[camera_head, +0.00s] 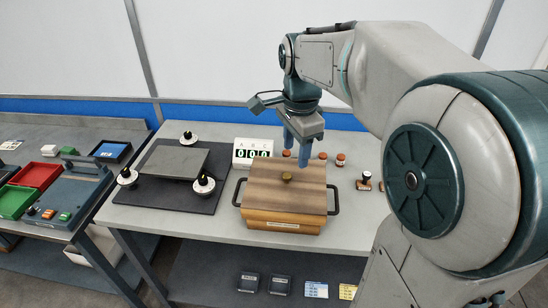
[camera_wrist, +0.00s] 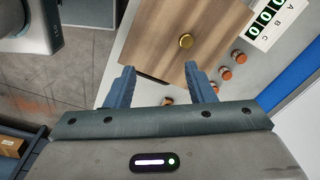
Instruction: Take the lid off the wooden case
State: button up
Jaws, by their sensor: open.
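The wooden case (camera_head: 281,216) stands on the grey bench, with dark handles at its left and right sides and a label on its front. My gripper (camera_head: 295,160) is open and empty above the back part of the case.
A display marked A B C (camera_head: 253,151) and several small orange-brown jars (camera_head: 340,159) stand behind the case. A stamp (camera_head: 366,181) is at its right. A dark board (camera_head: 160,190) with a grey plate is at the left. Another bench (camera_head: 50,233) holds red and green trays.

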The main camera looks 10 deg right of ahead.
jog(key=w+r+m, duration=0.1)
jog(key=w+m, duration=0.4)
jog(key=m, duration=0.1)
send_over(287, 175)
jog(key=shift+g, duration=0.4)
notch_tip(287, 175, down, 8)
jog(key=shift+w+d+r+p, duration=0.15)
jog(key=shift+p, duration=0.15)
jog(key=shift+f+p, duration=0.4)
jog(key=shift+f, duration=2.45)
grip_shut()
